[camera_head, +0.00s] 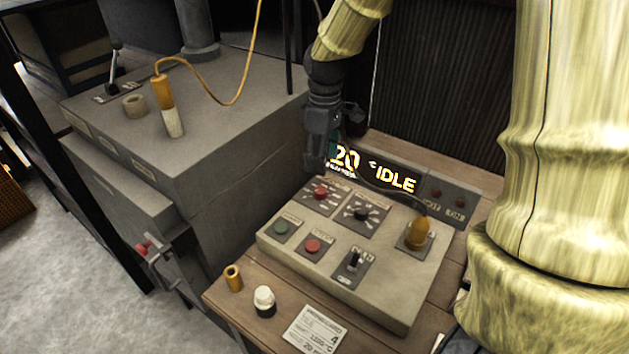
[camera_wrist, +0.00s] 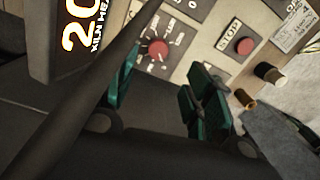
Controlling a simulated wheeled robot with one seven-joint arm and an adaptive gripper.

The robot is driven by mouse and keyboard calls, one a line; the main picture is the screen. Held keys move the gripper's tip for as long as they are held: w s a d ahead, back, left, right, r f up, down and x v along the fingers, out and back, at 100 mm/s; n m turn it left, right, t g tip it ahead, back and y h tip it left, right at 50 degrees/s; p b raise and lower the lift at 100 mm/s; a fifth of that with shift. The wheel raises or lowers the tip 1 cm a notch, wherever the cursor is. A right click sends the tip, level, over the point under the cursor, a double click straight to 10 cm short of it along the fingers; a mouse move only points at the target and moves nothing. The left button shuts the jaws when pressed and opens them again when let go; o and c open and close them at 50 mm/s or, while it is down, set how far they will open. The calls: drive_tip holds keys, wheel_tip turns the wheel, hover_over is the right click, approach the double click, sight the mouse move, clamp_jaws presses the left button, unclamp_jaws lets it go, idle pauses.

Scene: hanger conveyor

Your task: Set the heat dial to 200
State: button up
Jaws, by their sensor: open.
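The control panel (camera_head: 400,290) carries two dials with scale marks: a red-knobbed dial (camera_head: 320,193) and a black-knobbed dial (camera_head: 361,214). I cannot read which is labelled heat. Behind them the display (camera_head: 375,170) reads 20 °C IDLE; part of it is hidden by my gripper (camera_head: 317,162). My gripper is open and empty, above the back left of the panel near the red-knobbed dial. In the wrist view the red-knobbed dial (camera_wrist: 158,48) shows beyond and between the teal fingers (camera_wrist: 163,82), with no visible contact. Its exact setting is too small to read.
The panel also has a green button (camera_head: 282,229), a red STOP button (camera_head: 313,246), a lever switch (camera_head: 354,260) and an amber lamp (camera_head: 418,233). A brass cylinder (camera_head: 233,278), a white-capped knob (camera_head: 264,300) and a card (camera_head: 315,330) are in front. A grey machine (camera_head: 220,130) stands left.

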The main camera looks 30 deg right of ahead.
sight(321, 189)
wheel_tip(321, 189, down, 8)
drive_tip(key=shift+s+p, duration=0.15)
drive_tip(key=shift+p, duration=0.35)
drive_tip(key=shift+f, duration=0.8)
drive_tip(key=shift+c, duration=0.2)
drive_tip(key=c, duration=1)
